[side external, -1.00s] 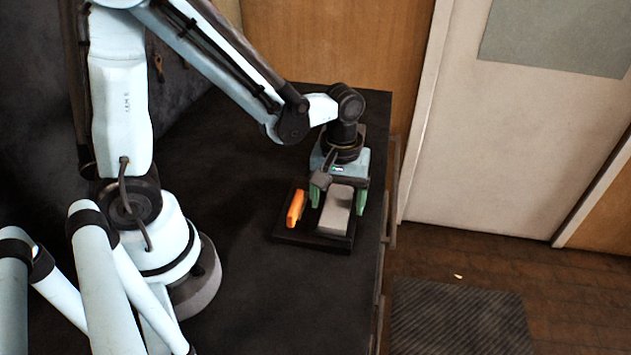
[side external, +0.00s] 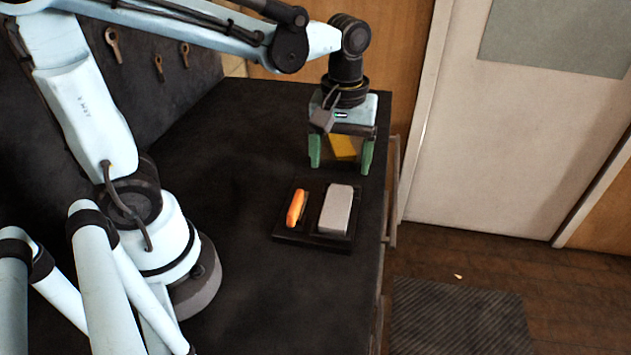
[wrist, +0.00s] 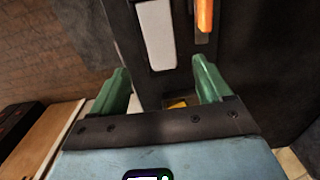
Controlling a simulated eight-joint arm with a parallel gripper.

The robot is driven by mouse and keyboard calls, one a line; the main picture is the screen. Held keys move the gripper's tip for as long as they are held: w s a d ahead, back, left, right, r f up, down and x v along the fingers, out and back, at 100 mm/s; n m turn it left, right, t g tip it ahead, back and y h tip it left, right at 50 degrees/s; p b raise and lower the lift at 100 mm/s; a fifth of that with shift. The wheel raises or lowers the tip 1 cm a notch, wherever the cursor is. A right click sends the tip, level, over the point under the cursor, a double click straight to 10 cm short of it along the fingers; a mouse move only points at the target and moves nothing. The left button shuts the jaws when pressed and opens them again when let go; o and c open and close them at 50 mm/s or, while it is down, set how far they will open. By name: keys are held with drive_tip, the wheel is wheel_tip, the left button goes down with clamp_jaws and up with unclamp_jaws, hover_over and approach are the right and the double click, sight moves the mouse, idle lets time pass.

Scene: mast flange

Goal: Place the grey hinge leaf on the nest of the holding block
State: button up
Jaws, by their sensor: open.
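The grey hinge leaf (side external: 336,209) lies on the right-hand part of the black holding block (side external: 311,237), long side running front to back. In the wrist view the leaf (wrist: 156,33) shows pale within a dark recess of the block. My gripper (side external: 340,168) is above and behind the block, clear of the leaf. Its green fingers are wide apart, with nothing gripped between them. In the wrist view the open fingers (wrist: 163,80) frame the space short of the leaf. The leaf's underside is hidden.
An orange piece (side external: 296,207) lies on the left part of the block. A yellow thing (side external: 343,148) shows beyond my fingers, partly hidden. The dark tabletop (side external: 235,160) is clear left of the block. The table's right edge is close to the block.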

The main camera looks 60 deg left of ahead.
drive_tip(key=a+m+t, duration=0.1)
drive_tip(key=m+t, duration=0.1)
drive_tip(key=m, duration=0.1)
drive_tip(key=s+r+m+t, duration=0.1)
drive_tip(key=m+t, duration=0.1)
drive_tip(key=m, duration=0.1)
drive_tip(key=s+a+m+t, duration=0.1)
drive_tip(key=m+t, duration=0.2)
drive_tip(key=shift+s+a+r, duration=0.15)
drive_tip(key=shift+a+r, duration=0.15)
drive_tip(key=shift+r, duration=0.05)
